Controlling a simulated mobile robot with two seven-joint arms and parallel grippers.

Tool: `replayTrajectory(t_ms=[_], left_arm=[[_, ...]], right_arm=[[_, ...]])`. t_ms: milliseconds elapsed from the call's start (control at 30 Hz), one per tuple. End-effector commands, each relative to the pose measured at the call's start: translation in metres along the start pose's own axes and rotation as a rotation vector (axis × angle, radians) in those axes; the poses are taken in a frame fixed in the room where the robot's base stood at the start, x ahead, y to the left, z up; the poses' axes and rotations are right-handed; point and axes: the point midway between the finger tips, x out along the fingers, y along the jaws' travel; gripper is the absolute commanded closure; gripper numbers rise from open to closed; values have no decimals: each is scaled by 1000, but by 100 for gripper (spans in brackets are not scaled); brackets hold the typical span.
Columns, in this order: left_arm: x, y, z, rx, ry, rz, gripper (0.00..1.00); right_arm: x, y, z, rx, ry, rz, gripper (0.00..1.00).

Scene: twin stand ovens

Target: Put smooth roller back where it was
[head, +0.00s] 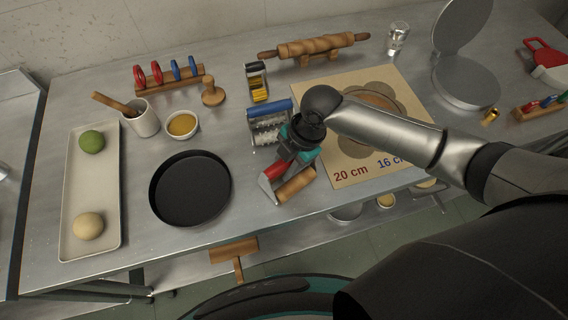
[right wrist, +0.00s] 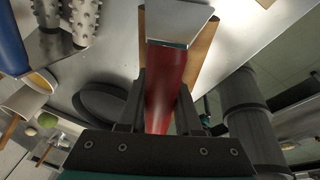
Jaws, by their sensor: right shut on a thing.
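The smooth roller has a red handle (right wrist: 168,85), a grey metal frame (head: 267,191) and a pale wooden cylinder (head: 296,186). My right gripper (head: 277,168) is shut on the red handle. It holds the roller near the table's front edge, between the black pan and the printed board. Whether the cylinder touches the table I cannot tell. A spiked metal roller (head: 268,130) with a blue handle (head: 270,108) is just behind the gripper; its spiked part also shows in the right wrist view (right wrist: 82,22). My left gripper is not in view.
The black pan (head: 190,188) is to the left. The printed board (head: 345,173) lies partly under my right arm. A long tray (head: 91,190) holds two balls.

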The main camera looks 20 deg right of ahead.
Motion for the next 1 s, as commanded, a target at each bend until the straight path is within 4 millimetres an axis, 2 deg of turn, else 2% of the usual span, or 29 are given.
replayTrajectory(t_ms=[367, 400, 600, 633, 1000], left_arm=[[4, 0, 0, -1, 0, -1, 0], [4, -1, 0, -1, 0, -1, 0], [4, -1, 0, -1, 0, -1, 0], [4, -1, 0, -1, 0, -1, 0], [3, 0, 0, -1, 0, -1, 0]], right_arm=[[12, -6, 2, 3, -1, -13, 100], [13, -7, 3, 3, -1, -16, 63], [12, -8, 3, 3, -2, -16, 40], [12, -7, 3, 3, -1, -15, 37], [9, -3, 2, 1, 0, -4, 37]])
